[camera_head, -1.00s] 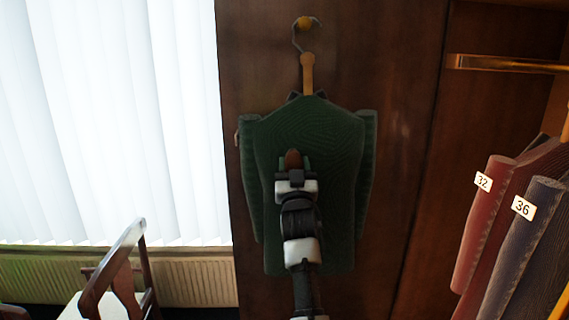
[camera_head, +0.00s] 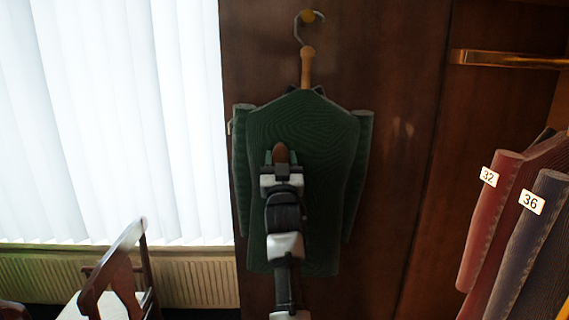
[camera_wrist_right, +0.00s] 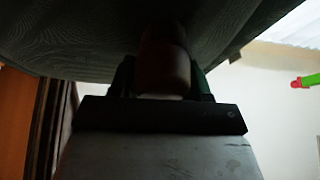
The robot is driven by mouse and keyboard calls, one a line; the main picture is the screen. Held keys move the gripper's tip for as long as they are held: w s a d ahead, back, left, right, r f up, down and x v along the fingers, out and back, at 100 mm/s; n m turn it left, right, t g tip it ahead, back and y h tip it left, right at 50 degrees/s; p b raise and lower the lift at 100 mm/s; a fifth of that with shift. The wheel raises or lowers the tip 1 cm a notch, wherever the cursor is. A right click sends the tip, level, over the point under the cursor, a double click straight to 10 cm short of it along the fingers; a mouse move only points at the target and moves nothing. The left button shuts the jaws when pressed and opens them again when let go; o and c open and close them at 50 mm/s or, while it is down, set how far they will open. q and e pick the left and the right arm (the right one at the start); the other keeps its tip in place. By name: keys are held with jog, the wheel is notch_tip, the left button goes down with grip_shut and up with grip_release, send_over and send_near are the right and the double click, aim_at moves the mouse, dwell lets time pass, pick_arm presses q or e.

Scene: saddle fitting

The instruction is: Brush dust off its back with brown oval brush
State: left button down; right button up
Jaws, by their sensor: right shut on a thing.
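A dark green jacket (camera_head: 318,150) hangs back outward on a wooden hanger (camera_head: 307,68) from a round knob on the brown panel. My right gripper (camera_head: 281,160) is in front of the left middle of its back. It is shut on the brown brush (camera_head: 281,152), whose rounded end shows above the fingers. In the right wrist view the brush (camera_wrist_right: 165,65) is dark between the fingers, close to the jacket cloth (camera_wrist_right: 90,35). I cannot tell whether the bristles touch the cloth. No dust can be made out. My left gripper is not in view.
At right, a red garment (camera_head: 488,220) tagged 32 and a dark one (camera_head: 535,240) tagged 36 hang below a brass rail (camera_head: 505,60). A wooden chair (camera_head: 120,275) stands at lower left, before a radiator (camera_head: 190,280) and white blinds (camera_head: 120,120).

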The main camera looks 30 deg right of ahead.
jog(key=shift+s+a+p, duration=0.2)
jog(key=shift+s+p, duration=0.1)
jog(key=shift+s, duration=0.2)
jog(key=s+a, duration=0.1)
jog(key=s+a+p, duration=0.1)
jog(key=s, duration=0.1)
jog(key=shift+r, duration=0.1)
jog(key=shift+s+a, duration=0.3)
jog(key=shift+s, duration=0.35)
jog(key=s, duration=0.1)
jog(key=s+a, duration=0.1)
jog(key=shift+s+a+p, duration=0.3)
jog(key=shift+p, duration=0.1)
jog(key=shift+w, duration=0.1)
